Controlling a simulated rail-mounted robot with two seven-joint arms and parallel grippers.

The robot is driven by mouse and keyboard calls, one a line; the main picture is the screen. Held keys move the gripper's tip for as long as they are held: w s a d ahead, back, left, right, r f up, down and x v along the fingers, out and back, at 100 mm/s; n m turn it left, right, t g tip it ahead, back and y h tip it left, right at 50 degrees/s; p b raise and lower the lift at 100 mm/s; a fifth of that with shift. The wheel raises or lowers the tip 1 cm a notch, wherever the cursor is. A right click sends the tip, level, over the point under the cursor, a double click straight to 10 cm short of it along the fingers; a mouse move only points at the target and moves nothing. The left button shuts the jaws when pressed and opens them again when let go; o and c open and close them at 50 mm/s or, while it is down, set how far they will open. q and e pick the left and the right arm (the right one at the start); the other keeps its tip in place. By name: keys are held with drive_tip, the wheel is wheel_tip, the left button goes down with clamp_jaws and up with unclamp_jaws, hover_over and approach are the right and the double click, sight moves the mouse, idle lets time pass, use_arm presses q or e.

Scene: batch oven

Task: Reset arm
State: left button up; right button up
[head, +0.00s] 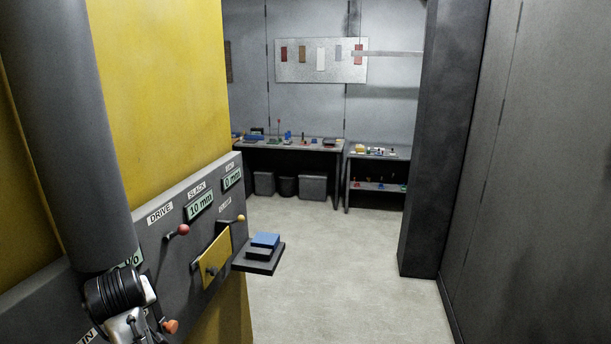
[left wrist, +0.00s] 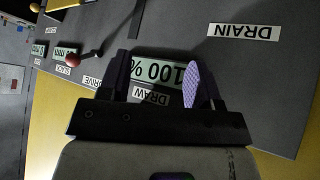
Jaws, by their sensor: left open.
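My left arm comes down from the upper left in the head view, with its dark wrist (head: 118,292) in front of the grey control panel (head: 176,262). My left gripper (left wrist: 160,80) is open and empty in the left wrist view. Its two dark fingers stand either side of a "100 %" display (left wrist: 158,72) and a "DRAW" label (left wrist: 150,97). Whether the fingertips touch the panel I cannot tell. In the head view its fingertips are not clearly visible. My right gripper is in neither view.
The panel carries a red-knobbed lever (head: 183,230), a yellow plate (head: 214,260) and an orange knob (head: 170,326). A small shelf with a blue block (head: 265,240) juts out from it. A "DRAIN" label (left wrist: 243,32) is close by. Open floor (head: 320,270) lies to the right.

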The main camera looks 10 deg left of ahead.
use_arm(q)
drive_tip(key=s+d+r+m+t+p, duration=0.1)
drive_tip(key=s+d+r+m+t, duration=0.1)
drive_tip(key=d+r+m+t, duration=0.35)
drive_tip(key=s+d+f+m+t+h+p, duration=0.2)
drive_tip(key=s+d+f+m+h+p, duration=0.15)
drive_tip(key=s+d, duration=0.45)
drive_tip(key=s+d+f+m+g+h+p, duration=0.1)
drive_tip(key=s+d+f+g, duration=0.3)
drive_tip(key=s+f, duration=0.7)
drive_tip(key=s+d+f+m+g+h+p, duration=0.1)
drive_tip(key=s+d+f+m+g+p, duration=0.1)
drive_tip(key=s+f, duration=0.9)
drive_tip(key=s+d+g+p, duration=0.1)
drive_tip(key=s+g+p, duration=0.1)
drive_tip(key=s+g, duration=0.1)
drive_tip(key=shift+s+d+m+g, duration=0.35)
drive_tip(key=shift+s+m, duration=0.05)
drive_tip(key=shift+s, duration=0.15)
drive_tip(key=shift+f, duration=0.1)
